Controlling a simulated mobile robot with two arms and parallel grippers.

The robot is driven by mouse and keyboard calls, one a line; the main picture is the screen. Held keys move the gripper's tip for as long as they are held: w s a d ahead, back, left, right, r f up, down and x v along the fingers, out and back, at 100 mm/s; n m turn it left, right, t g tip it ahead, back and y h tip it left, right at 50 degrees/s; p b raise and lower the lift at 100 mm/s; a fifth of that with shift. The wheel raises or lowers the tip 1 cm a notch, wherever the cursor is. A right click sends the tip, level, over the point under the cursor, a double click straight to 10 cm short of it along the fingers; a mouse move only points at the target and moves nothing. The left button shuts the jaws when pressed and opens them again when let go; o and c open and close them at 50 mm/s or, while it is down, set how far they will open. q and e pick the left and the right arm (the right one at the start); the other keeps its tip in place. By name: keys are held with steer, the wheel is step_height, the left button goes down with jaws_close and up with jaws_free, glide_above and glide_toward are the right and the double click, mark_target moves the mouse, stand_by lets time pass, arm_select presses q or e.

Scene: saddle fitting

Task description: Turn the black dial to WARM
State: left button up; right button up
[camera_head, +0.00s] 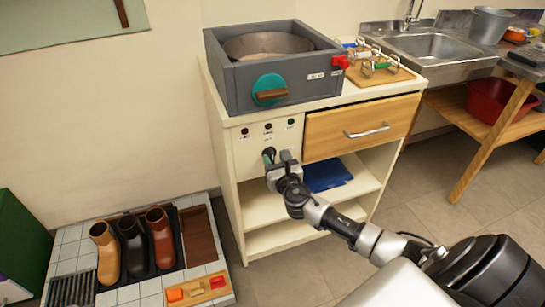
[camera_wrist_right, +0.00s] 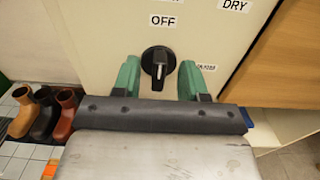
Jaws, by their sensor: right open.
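The black dial (camera_wrist_right: 158,62) is on the cream cabinet front, with a raised grip bar and a white mark. The bar stands upright in the right wrist view, below the OFF label (camera_wrist_right: 165,20). A DRY label (camera_wrist_right: 234,5) is at upper right; a smaller label beside the dial is too small to read surely. No readable WARM label shows. My right gripper (camera_wrist_right: 160,78) is open, its green fingers on either side of the dial with gaps visible. In the head view, my right gripper (camera_head: 277,158) is at the cabinet front and partly hides the dial. My left gripper is out of view.
A grey box (camera_head: 225,88) with a teal knob (camera_head: 270,89) stands on the cabinet above. A drawer (camera_head: 330,130) with a metal handle is right of the dial. Open shelves with a blue item (camera_head: 325,175) lie below.

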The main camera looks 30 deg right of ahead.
steer(key=shift+x, duration=1.2)
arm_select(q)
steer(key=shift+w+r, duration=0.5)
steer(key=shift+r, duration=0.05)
arm_select(e)
jaws_close()
